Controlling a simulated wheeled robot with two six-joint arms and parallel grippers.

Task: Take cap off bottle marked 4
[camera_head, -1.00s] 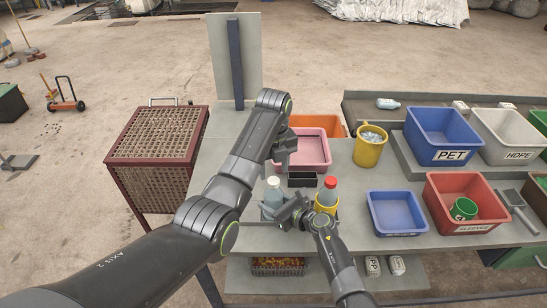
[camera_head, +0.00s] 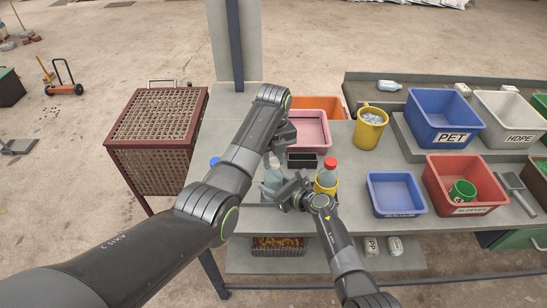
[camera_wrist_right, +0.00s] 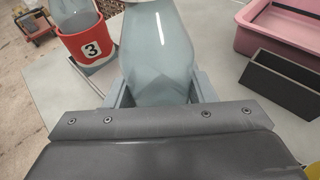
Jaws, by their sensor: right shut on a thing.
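A clear bluish bottle (camera_head: 272,180) stands at the table's front left. My right gripper (camera_head: 290,190) is shut around its body from the front right. In the right wrist view the bottle (camera_wrist_right: 158,55) sits between the two fingers; its top is cut off and I see no number on it. My left gripper (camera_head: 281,138) points down close above the bottle's top; its jaws are too small and dark to read, and the pale cap is mostly hidden. A red-capped bottle (camera_head: 329,172) stands in a yellow holder to the right.
The wrist view shows a red holder marked 3 (camera_wrist_right: 84,45) with another bottle. A blue cap (camera_head: 214,161) shows left of my left arm. A black box (camera_head: 302,160) and a pink tray (camera_head: 325,130) lie behind. A blue tray (camera_head: 395,192) is to the right.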

